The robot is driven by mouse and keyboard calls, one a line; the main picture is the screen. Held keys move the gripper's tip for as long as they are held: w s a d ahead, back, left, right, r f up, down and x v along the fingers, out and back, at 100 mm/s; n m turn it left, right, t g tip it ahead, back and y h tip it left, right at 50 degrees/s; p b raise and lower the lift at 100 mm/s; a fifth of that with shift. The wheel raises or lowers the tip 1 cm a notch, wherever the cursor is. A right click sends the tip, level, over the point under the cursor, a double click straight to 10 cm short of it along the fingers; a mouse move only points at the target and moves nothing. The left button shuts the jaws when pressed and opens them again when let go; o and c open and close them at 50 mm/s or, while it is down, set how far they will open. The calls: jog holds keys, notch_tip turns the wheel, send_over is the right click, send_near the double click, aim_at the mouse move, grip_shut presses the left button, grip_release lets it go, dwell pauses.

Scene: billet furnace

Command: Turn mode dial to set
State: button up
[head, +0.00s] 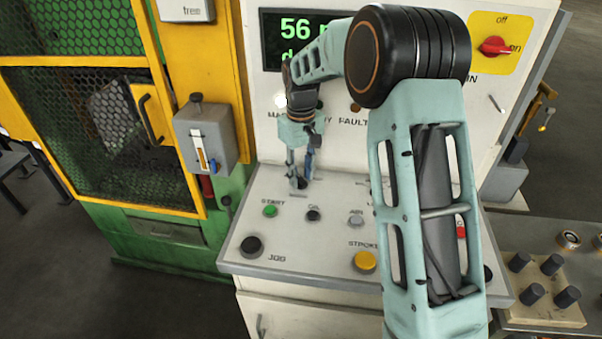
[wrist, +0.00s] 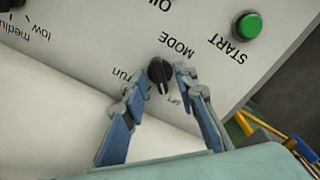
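The black mode dial (wrist: 159,71) sits on the pale panel below the word MODE in the wrist view. The word "run" is at its left, and a small label at its lower right is partly blocked and hard to read. The dial's narrow grip points roughly down in that view, between the two labels. My gripper (wrist: 160,83) is open, with one blue-padded finger on each side of the dial; I cannot tell whether either touches it. In the head view my gripper (head: 300,181) is low over the panel's back left, largely hiding the dial.
The green START button (wrist: 247,26) is close to the dial; a black button (head: 313,215) and a yellow STROKE button (head: 365,261) are further forward. The upright panel with a green display (head: 297,28) stands behind. My arm covers the panel's right part.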

aim_at(302, 178)
notch_tip(302, 178, up, 12)
dwell(0.6)
